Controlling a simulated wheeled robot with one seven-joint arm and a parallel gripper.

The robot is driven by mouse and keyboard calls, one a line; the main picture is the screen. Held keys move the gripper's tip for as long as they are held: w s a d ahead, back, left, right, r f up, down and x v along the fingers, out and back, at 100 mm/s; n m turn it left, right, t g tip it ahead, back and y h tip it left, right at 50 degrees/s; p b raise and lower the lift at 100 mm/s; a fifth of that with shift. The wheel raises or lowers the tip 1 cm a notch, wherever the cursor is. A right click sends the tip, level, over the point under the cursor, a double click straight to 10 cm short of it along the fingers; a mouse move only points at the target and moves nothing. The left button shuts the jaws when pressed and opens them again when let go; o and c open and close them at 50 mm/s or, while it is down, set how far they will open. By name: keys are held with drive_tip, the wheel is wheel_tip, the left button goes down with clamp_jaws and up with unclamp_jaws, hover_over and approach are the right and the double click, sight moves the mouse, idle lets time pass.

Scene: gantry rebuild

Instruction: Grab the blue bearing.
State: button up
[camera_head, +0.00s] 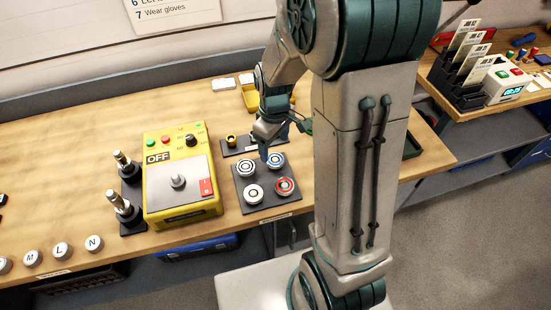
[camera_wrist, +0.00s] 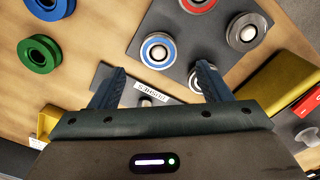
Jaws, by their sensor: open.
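The blue bearing, a white disc with a blue ring, sits on a dark pad (camera_head: 241,203) with three other bearings. In the head view the blue bearing (camera_head: 276,160) is at the pad's back right, just below my gripper (camera_head: 279,147). In the wrist view the blue bearing (camera_wrist: 158,50) lies just beyond my two spread fingertips (camera_wrist: 162,69), roughly midway between them. My gripper is open and empty, above the pad's back edge. I cannot tell its exact height.
The red bearing (camera_head: 285,186), white bearing (camera_head: 253,194) and dark-ringed bearing (camera_head: 247,168) are close neighbours. My right-hand finger in the wrist view partly covers one. A yellow control box (camera_head: 185,212) stands left of the pad. A green pulley (camera_wrist: 38,54) lies on the table.

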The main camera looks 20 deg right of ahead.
sight(276, 159)
drive_tip(key=shift+s+d+f+p, duration=0.15)
drive_tip(key=shift+f+p, duration=0.2)
drive_tip(key=shift+f, duration=1.05)
drive_tip(key=shift+d+f+p, duration=0.1)
drive_tip(key=shift+f+p, duration=0.25)
drive_tip(key=shift+f, duration=1.05)
drive_tip(key=c, duration=1.1)
